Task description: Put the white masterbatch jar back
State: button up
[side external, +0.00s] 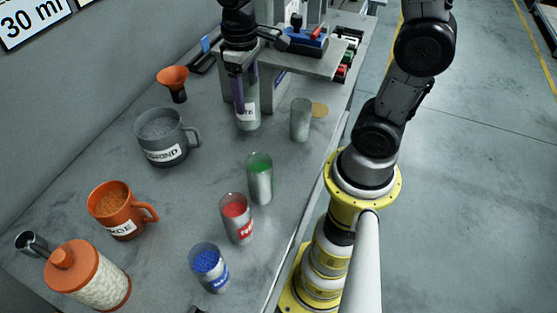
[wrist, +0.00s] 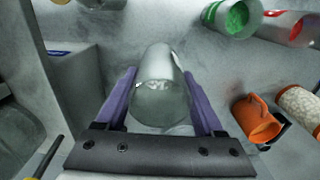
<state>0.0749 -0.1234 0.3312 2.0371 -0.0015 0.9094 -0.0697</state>
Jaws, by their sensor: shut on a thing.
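The white masterbatch jar (side external: 248,118) is a clear cylinder with a white label, partly readable as "TE". My gripper (side external: 242,100) is shut on it from above, with purple fingers on both sides. In the wrist view the jar (wrist: 160,95) lies between the two fingers of my gripper (wrist: 160,76). I cannot tell if its base touches the bench. The green jar (side external: 260,178), red jar (side external: 236,217) and blue jar (side external: 209,268) stand in a slanting row nearer the camera.
A grey jar (side external: 300,120) stands right of the held jar, beside a tan disc (side external: 320,110). A raised machine platform (side external: 315,64) is close behind. A grey mug (side external: 165,137), orange funnel (side external: 173,80), orange mug (side external: 120,210) and orange-lidded jar (side external: 88,276) stand left.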

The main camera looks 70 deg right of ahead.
jog(key=s+f, duration=0.3)
jog(key=s, duration=0.4)
jog(key=shift+s+a+f, duration=0.1)
jog(key=shift+s+f, duration=0.05)
jog(key=shift+f, duration=1.75)
jog(key=shift+s+f, duration=0.15)
jog(key=shift+f, duration=1.75)
jog(key=shift+f, duration=0.1)
jog(key=o, duration=1.5)
jog(key=s+r+t, duration=0.1)
jog(key=r+t, duration=0.1)
jog(key=r, duration=0.4)
jog(key=s+a+r+t, duration=0.1)
jog(key=s+r+t, duration=0.1)
jog(key=r, duration=0.5)
jog(key=s+a+r+t, duration=0.1)
jog(key=r, duration=0.6)
jog(key=shift+s+r+t, duration=0.1)
jog(key=shift+s+t, duration=0.15)
jog(key=shift+t, duration=0.15)
